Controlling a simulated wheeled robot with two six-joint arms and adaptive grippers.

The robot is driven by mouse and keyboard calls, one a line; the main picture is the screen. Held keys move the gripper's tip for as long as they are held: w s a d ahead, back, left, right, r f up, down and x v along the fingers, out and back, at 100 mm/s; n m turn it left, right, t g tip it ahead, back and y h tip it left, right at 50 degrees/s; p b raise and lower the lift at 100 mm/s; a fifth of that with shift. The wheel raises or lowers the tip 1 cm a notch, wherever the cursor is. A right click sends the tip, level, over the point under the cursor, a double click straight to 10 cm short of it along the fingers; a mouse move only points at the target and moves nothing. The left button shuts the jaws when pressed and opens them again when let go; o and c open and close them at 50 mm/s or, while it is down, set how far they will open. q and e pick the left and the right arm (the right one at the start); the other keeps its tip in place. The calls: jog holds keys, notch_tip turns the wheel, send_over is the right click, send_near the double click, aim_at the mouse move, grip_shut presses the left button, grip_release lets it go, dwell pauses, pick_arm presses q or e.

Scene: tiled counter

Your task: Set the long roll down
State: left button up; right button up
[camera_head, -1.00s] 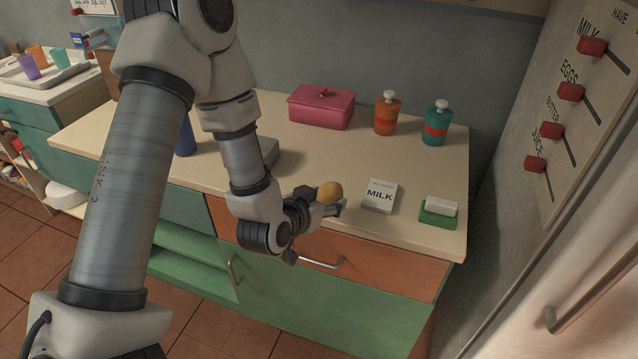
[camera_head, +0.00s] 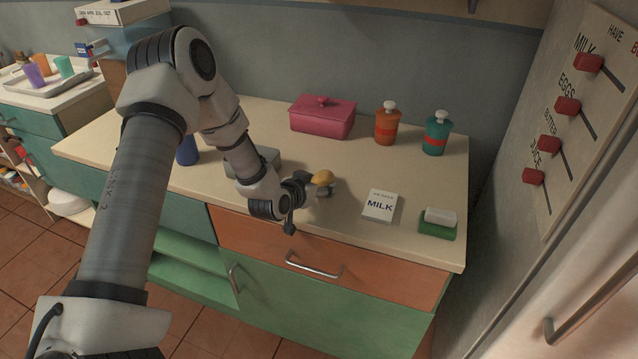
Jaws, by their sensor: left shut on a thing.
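The long roll, a golden-brown piece of bread (camera_head: 322,177), is between the fingers of my left gripper (camera_head: 325,188). Only the roll's rounded upper part shows; the fingers hide the rest. I cannot tell whether the roll touches the counter. My right gripper is not in view.
A green sponge holder (camera_head: 437,227) is further right. A pink bread box (camera_head: 322,118), an orange bottle (camera_head: 386,125) and a teal bottle (camera_head: 436,135) stand behind. A grey object (camera_head: 266,160) is partly behind my arm.

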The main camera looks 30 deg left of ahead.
pick_arm(q)
jog(key=o, duration=1.2)
jog(key=shift+f, duration=0.1)
jog(key=shift+c, duration=0.2)
